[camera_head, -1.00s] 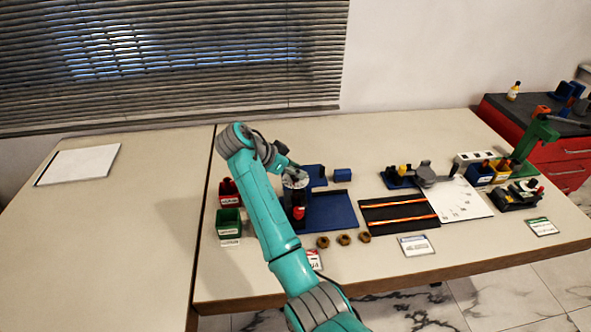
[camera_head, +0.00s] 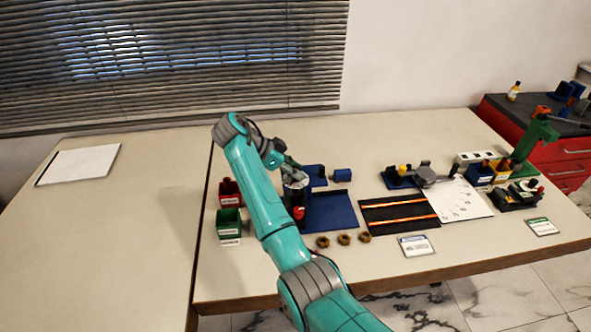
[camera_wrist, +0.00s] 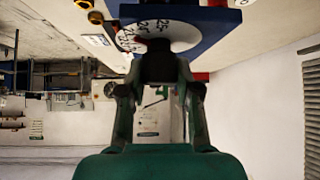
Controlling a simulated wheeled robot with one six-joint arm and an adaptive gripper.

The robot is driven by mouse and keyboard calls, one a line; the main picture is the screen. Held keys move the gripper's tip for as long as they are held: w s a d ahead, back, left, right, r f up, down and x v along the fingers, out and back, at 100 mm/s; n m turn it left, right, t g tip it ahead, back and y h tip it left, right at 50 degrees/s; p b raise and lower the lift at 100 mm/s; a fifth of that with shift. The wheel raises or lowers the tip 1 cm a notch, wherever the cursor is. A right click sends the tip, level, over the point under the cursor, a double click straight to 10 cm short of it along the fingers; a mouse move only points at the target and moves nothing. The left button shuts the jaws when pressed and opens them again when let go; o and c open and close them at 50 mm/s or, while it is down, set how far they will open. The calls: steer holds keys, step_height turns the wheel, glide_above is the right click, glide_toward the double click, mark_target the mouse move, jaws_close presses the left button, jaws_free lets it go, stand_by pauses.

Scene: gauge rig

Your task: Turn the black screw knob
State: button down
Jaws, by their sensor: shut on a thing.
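The black screw knob (camera_wrist: 158,62) shows in the wrist view in front of a white round dial (camera_wrist: 178,31) with printed numbers. The dial sits against a blue part (camera_wrist: 218,22). My gripper (camera_wrist: 158,76) is shut on the knob, with one dark finger on each side of it. In the head view my gripper (camera_head: 295,178) is at the top of the dark upright at the left end of the blue rig (camera_head: 332,211). My gripper and wrist hide the knob there. A small red part (camera_head: 299,213) shows on the upright below.
Red (camera_head: 229,192) and green (camera_head: 229,223) bins stand left of the rig. A black mat with orange strips (camera_head: 398,214) and a white sheet (camera_head: 462,201) lie right. The left tabletop is mostly clear.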

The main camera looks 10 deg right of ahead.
steer(key=c, duration=0.8)
jaws_free()
